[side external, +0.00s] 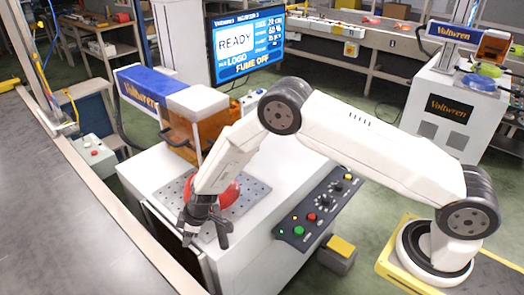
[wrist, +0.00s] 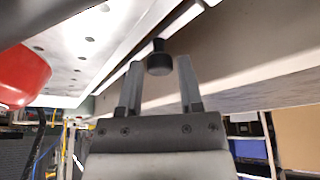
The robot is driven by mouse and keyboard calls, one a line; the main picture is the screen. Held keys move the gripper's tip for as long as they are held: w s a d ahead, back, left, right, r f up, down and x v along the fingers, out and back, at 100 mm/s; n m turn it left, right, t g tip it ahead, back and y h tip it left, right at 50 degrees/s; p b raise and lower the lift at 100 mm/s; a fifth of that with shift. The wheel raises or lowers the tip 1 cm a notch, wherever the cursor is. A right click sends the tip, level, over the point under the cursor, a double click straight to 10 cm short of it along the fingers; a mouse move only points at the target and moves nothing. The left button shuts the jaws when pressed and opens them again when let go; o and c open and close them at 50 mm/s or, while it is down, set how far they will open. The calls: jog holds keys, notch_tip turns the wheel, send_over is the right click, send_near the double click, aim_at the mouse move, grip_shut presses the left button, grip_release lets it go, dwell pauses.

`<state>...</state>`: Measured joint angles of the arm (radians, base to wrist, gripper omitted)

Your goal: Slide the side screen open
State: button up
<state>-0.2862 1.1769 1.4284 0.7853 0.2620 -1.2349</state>
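My gripper (side external: 205,238) points down at the left edge of the white marking machine's top in the side external view. In the wrist view its two fingers (wrist: 160,78) stand apart, with a black knob (wrist: 159,60) on a short stem between their tips. Small gaps show on both sides of the knob, so it does not look clamped. The knob sits by a pale panel edge along the machine's side; I cannot tell for certain which panel is the side screen. An orange see-through guard (side external: 185,135) hangs under the machine's blue Voltwren head.
A red pan (side external: 226,192) lies on the perforated plate (side external: 252,190), close behind my gripper; it shows at left in the wrist view (wrist: 22,75). A grey conveyor (side external: 70,215) runs along the left. A button panel (side external: 318,210) and a monitor reading READY (side external: 246,45) stand nearby.

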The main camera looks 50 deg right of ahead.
grip_shut()
dwell(1.2)
